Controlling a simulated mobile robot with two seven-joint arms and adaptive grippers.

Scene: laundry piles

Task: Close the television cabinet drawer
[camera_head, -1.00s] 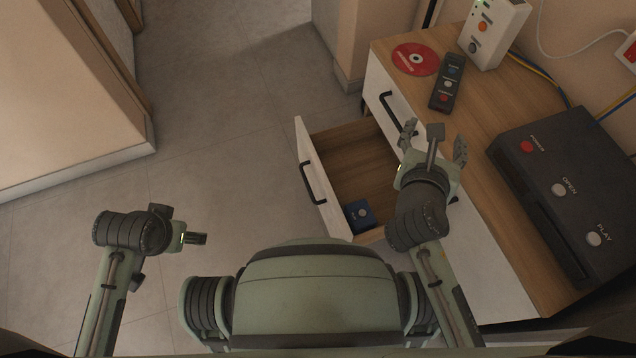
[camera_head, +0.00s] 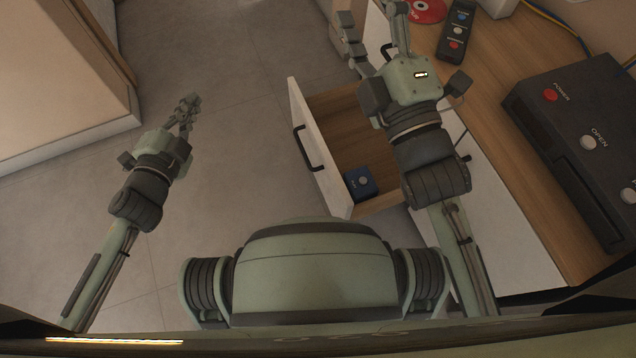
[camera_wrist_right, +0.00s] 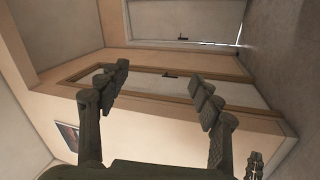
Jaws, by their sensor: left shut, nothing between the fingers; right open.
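The television cabinet (camera_head: 515,190) stands at the right in the head view, with a wooden top and white fronts. Its drawer (camera_head: 298,110) is pulled out to the left, its white front panel carrying a black handle (camera_head: 307,148). A small blue box (camera_head: 361,183) lies inside. My right gripper (camera_head: 372,30) is open and empty, beyond the drawer's far end; its wrist and forearm hide the drawer's right part. Its spread fingers also show in the right wrist view (camera_wrist_right: 160,80). My left gripper (camera_head: 188,108) is shut and empty over the floor, left of the drawer and apart from it.
A black player (camera_head: 575,140) with buttons, a remote (camera_head: 458,32), a red disc (camera_head: 425,8) and a white device (camera_head: 497,6) are on the cabinet top. A second handle (camera_head: 386,52) shows beyond the open drawer. The floor (camera_head: 235,75) left of the drawer is clear.

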